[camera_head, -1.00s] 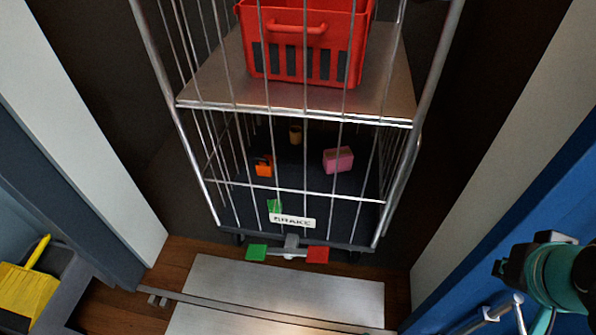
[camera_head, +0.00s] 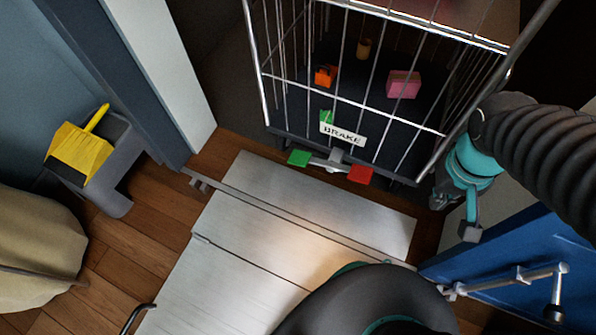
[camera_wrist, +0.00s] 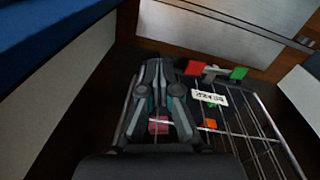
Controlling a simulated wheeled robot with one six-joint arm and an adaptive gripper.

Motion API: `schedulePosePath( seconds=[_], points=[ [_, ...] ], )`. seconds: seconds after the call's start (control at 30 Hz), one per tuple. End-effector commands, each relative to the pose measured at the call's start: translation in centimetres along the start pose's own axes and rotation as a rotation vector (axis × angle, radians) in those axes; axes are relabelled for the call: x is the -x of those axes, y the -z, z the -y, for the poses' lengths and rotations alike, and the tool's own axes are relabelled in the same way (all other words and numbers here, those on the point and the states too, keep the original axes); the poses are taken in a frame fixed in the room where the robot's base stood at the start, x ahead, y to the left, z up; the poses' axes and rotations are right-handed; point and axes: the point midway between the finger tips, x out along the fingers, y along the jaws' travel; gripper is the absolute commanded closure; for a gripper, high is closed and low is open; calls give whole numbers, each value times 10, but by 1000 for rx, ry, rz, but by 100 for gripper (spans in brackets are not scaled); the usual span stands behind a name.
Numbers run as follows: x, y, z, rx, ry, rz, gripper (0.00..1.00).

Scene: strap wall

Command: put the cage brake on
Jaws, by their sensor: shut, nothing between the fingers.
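The roll cage (camera_head: 400,103) stands beyond the metal plate. Its white BRAKE label (camera_head: 342,134) is on the lower front edge. Below it a short bar carries a green pedal (camera_head: 299,158) at left and a red pedal (camera_head: 360,174) at right. I cannot tell if either is pressed down. My gripper (camera_head: 440,196) is by the cage's lower right corner, to the right of the red pedal and apart from it. In the wrist view my gripper (camera_wrist: 162,68) is shut and empty, with the red pedal (camera_wrist: 195,68) and green pedal (camera_wrist: 239,73) beyond its tips.
A blue door (camera_head: 530,265) with a rail handle is close on the right. A metal plate (camera_head: 300,205) covers the floor before the cage. Orange and pink boxes (camera_head: 403,84) lie inside the cage.

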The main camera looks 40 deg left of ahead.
Motion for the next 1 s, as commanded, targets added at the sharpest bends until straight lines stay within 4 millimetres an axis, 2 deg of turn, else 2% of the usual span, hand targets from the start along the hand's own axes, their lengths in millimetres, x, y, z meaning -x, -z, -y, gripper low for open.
schedulePosePath(
  seconds=[0.03,0.5,1.0],
  points=[
    [-13,3,8,45,-11,36,100],
    [-96,16,59,441,-173,308,100],
    [-188,24,103,894,-464,579,100]
  ],
)
